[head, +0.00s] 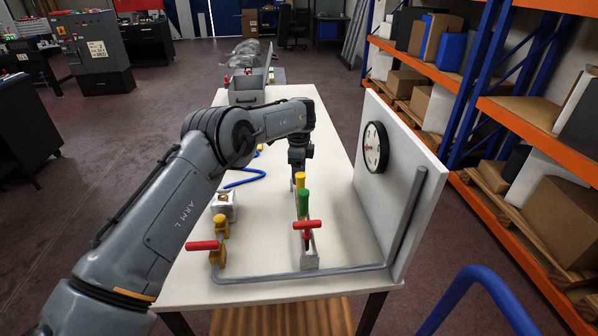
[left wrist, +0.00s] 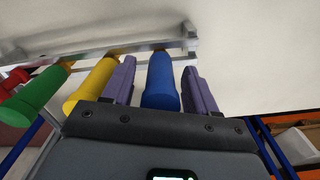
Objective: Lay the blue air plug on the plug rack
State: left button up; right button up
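The blue air plug (left wrist: 161,82) shows in the left wrist view. Its thin end meets the metal plug rack (left wrist: 110,52), to the right of the yellow plug (left wrist: 92,86) and the green plug (left wrist: 35,93). My left gripper (left wrist: 160,84) has its two purple fingers either side of the blue plug, with a narrow gap on each side. In the head view the yellow plug (head: 300,180) and green plug (head: 304,202) stand in a row, below my left gripper (head: 299,163). The blue plug is hidden there by my arm. My right gripper is not in view.
A white panel with a gauge (head: 375,147) rises at the right. A blue hose (head: 247,178) lies on the table.

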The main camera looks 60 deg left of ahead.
pick_arm(q)
jog(key=shift+r, duration=0.5)
notch_tip(320, 180, up, 8)
jog(key=p, duration=0.3)
jog(key=shift+r, duration=0.2)
jog(key=shift+r+p, duration=0.7)
jog(key=shift+p, duration=0.2)
